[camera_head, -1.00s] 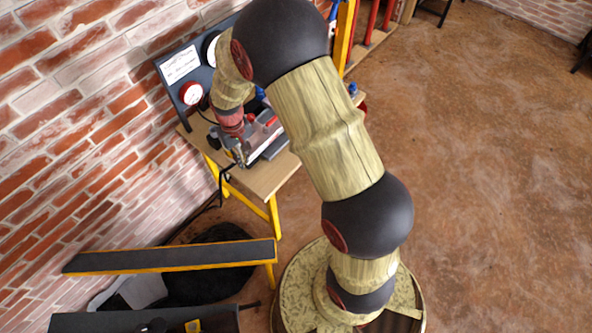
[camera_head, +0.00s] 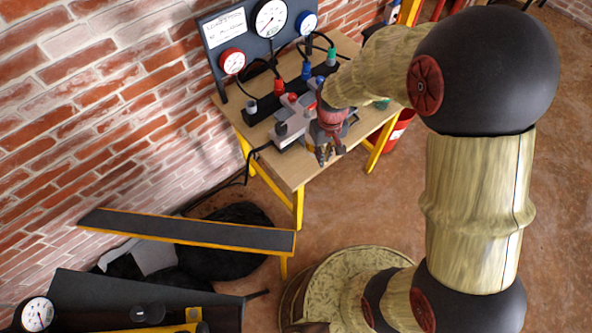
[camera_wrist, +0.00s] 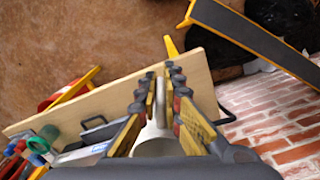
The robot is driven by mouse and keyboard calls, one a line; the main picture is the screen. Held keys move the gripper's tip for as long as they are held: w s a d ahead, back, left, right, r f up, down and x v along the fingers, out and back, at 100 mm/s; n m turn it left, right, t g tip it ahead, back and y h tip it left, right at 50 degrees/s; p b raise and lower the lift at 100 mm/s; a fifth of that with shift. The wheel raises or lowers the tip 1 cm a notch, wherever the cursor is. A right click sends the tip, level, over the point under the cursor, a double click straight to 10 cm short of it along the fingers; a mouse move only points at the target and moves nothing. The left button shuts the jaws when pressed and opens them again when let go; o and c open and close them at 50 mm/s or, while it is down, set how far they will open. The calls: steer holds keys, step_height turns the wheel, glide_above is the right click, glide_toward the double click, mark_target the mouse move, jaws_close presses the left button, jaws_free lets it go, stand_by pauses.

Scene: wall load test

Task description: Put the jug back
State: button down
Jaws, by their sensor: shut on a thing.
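My gripper (camera_head: 328,153) is over the front right part of the wooden workbench (camera_head: 335,165) in the head view. In the wrist view its fingers (camera_wrist: 160,82) are closed around a narrow pale grey upright part, which looks like the handle of the jug (camera_wrist: 155,147). The jug's round pale body shows low between the fingers, partly hidden by them and by the gripper's dark body. In the head view I cannot clearly make out the jug. I cannot tell whether it touches the bench top.
A gauge panel (camera_head: 225,55) stands at the bench's back, with hoses to a dark manifold (camera_head: 262,112). A grey machine (camera_head: 292,130) sits left of my gripper. A dark yellow-edged shelf (camera_head: 190,230) is at lower left. A red bucket (camera_head: 398,132) stands right of the bench.

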steer(key=s+a+r+n, duration=0.1)
steer(key=s+a+n, duration=0.1)
steer(key=s, duration=0.5)
steer(key=s+a+r+n, duration=0.1)
steer(key=s+a+n, duration=0.15)
steer(key=s, duration=0.45)
steer(key=shift+w+a+f+b, duration=0.2)
steer(key=shift+w+f+b, duration=2.35)
steer(key=shift+w+f, duration=4)
steer(key=shift+w, duration=0.1)
steer(key=c, duration=2)
jaws_free()
steer(key=shift+o, duration=0.2)
